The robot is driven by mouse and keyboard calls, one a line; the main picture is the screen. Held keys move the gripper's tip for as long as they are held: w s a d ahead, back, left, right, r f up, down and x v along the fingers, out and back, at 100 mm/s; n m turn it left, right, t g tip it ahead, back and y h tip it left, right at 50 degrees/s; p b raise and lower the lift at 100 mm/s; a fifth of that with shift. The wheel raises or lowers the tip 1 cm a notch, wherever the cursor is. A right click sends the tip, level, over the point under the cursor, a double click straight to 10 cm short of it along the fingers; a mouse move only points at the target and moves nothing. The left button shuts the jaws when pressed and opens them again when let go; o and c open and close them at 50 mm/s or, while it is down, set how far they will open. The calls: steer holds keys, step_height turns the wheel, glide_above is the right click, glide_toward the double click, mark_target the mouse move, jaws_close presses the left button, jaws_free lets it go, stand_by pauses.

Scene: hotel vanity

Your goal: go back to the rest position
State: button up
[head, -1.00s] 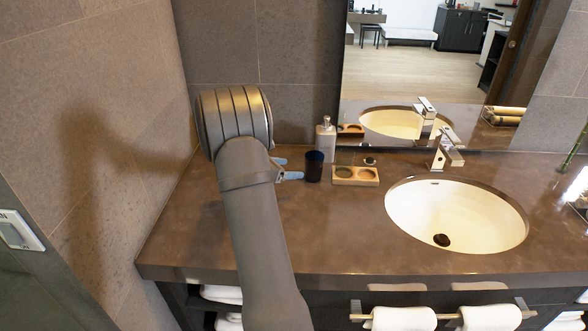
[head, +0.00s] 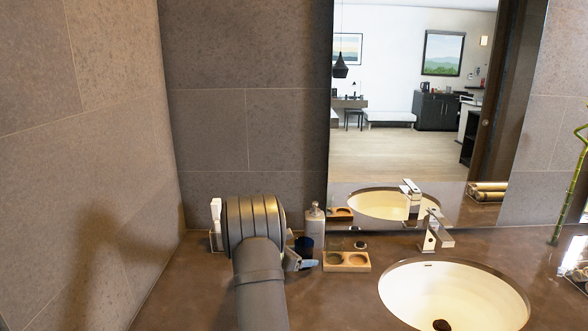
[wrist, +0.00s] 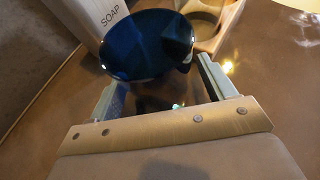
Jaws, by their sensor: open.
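My gripper (head: 300,259) is open and empty, low over the left part of the counter. A dark blue cup (wrist: 140,45) stands upright just beyond the fingertips. The cup also shows in the head view (head: 304,243), partly hidden by my gripper. I cannot tell whether a finger touches it.
A soap dispenser (head: 315,227) stands behind the cup. A wooden two-hole holder (head: 347,262) lies to the right, then the sink (head: 450,295) and tap (head: 434,236). A white item (head: 216,218) stands at the back left near the wall.

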steer(key=shift+w+d+f, duration=0.25)
steer(key=shift+w+d, duration=0.05)
steer(key=shift+d, duration=0.15)
steer(key=shift+r, duration=1.75)
steer(key=shift+f, duration=0.1)
